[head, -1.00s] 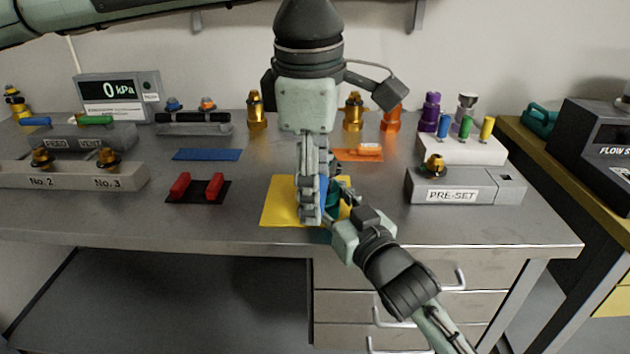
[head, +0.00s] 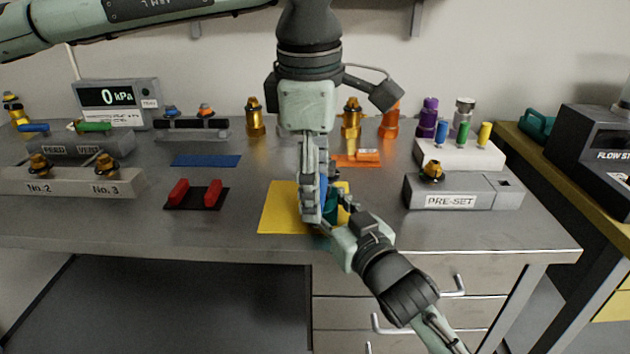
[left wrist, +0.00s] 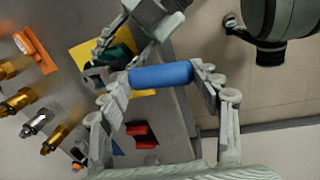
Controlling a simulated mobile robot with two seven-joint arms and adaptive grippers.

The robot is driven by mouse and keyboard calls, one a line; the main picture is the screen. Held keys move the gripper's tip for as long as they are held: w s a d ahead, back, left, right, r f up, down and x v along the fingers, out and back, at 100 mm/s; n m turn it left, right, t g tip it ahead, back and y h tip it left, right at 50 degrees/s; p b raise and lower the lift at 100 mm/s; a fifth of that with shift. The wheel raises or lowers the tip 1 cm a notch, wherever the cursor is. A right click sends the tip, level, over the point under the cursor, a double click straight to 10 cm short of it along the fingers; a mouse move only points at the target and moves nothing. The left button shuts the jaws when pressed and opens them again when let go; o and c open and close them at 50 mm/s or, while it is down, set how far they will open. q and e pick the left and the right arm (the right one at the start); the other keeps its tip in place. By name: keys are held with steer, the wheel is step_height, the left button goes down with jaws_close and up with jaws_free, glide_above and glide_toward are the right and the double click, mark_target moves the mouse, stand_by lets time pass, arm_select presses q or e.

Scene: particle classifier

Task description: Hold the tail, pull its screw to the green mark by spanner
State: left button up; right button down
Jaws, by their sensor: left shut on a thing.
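My left gripper (head: 312,215) hangs down over the yellow mat (head: 278,210) and is shut on a blue cylindrical handle (left wrist: 160,75), which lies across its fingers in the left wrist view. In the head view the handle shows only as a thin blue strip beside the fingers. My right gripper (head: 334,228) comes in from the lower right, close beside the left one. A dark teal part (head: 331,211) is at its fingers; it also shows in the left wrist view (left wrist: 122,48). Whether the fingers clamp it is hidden. I cannot make out the screw or a green mark.
A red two-block holder (head: 196,195) and a blue mat (head: 206,161) lie left of the yellow mat. The PRE-SET block (head: 463,192) stands to the right. Several brass fittings stand behind. The table's front edge is just below the grippers.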

arm_select(q)
steer(key=shift+w, duration=0.55)
stand_by(0.6)
steer(key=o, duration=1.2)
steer(key=c, duration=1.2)
